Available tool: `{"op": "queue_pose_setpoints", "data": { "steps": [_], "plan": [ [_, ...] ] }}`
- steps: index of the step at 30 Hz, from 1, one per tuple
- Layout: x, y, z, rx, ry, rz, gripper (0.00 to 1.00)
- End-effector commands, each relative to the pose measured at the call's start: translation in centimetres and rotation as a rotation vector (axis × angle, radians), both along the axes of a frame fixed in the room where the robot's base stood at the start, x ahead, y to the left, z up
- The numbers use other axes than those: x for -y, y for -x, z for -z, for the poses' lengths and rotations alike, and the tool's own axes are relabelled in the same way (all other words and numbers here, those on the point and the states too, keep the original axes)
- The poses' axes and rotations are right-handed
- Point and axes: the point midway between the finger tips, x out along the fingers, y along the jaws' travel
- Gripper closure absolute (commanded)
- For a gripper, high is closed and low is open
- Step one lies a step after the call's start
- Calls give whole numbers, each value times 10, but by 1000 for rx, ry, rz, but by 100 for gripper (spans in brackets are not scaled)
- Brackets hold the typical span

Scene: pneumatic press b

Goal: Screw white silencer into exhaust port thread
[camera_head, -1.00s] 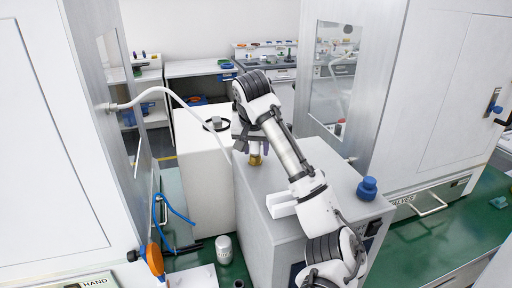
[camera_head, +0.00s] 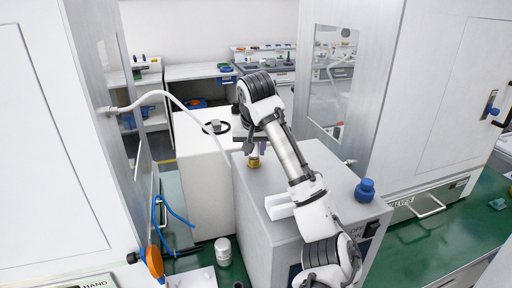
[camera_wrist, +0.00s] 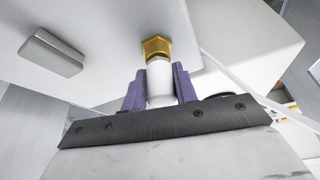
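The white silencer (camera_wrist: 160,80) is a short white cylinder between the two purple fingers of my gripper (camera_wrist: 160,88) in the wrist view. Both fingers press against its sides. Its end meets a brass hex fitting (camera_wrist: 156,47) at the exhaust port, in line with it, with no clear gap. How deep the thread sits is hidden. In the head view my gripper (camera_head: 252,147) points down over the brass fitting (camera_head: 254,163) on top of the grey press housing (camera_head: 246,190). The silencer is mostly hidden there.
A flat grey metal block (camera_wrist: 52,52) lies near the fitting in the wrist view. A white hose (camera_head: 185,105) runs from the left cabinet down behind the housing. A blue knob (camera_head: 365,190) stands on the housing's right. A white box (camera_head: 200,170) stands to the left.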

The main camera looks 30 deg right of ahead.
Motion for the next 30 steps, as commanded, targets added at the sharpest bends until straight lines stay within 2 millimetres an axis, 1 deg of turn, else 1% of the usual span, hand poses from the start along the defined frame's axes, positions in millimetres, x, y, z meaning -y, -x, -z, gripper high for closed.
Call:
{"op": "queue_pose_setpoints", "data": {
  "steps": [1,7,9,13,22,27,30],
  "plan": [
    [0,1,10,-17,-7,5,84],
    [1,1,11,-19,-6,21,83],
    [1,2,11,-21,-6,70,85],
    [2,2,11,-21,-7,148,85],
    [2,2,9,-17,-8,171,86],
    [3,3,8,-16,-6,285,86],
    [3,3,8,-15,-9,310,86]
  ]
}}
